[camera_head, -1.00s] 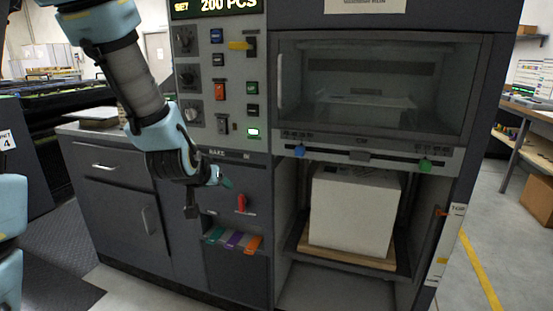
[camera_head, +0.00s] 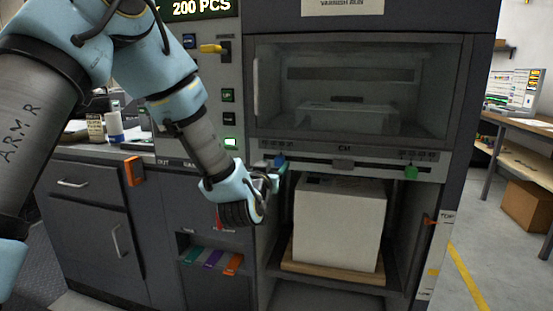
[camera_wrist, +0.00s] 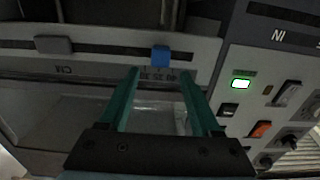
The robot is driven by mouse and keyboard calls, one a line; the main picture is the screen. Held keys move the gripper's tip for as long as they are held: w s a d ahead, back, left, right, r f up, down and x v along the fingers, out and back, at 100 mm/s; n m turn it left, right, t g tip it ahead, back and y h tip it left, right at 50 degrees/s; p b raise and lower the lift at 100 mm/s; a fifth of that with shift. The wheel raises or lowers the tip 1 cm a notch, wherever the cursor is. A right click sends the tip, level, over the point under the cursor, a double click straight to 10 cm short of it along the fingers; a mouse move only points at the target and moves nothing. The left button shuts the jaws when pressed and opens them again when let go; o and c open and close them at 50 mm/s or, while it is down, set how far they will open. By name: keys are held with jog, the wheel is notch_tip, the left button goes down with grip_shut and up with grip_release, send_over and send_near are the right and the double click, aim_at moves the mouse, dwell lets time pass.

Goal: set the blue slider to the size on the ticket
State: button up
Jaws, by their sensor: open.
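The blue slider (camera_head: 280,161) sits at the left end of the slotted rail under the dark window. In the wrist view the blue slider (camera_wrist: 160,55) stands just beyond my fingertips, roughly centred across the gap, with scale numbers beside it upside down and too small to read surely. My gripper (camera_wrist: 158,72) is open, its two green fingers apart and empty. In the head view my gripper (camera_head: 274,174) is at the slider's left; contact cannot be told. I cannot pick out a readable size ticket.
A green slider (camera_head: 411,172) is at the rail's right end, and a grey slider (camera_head: 342,163) is mid-rail. A white stack (camera_head: 340,225) on a wooden pallet (camera_head: 335,273) stands below. Switches and a lit green button (camera_wrist: 241,85) are on the neighbouring panel.

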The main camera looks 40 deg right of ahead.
aim_at(278, 159)
jog(key=shift+p+x, duration=0.3)
jog(key=shift+x, duration=1.9)
grip_shut()
jog(key=shift+a, duration=0.1)
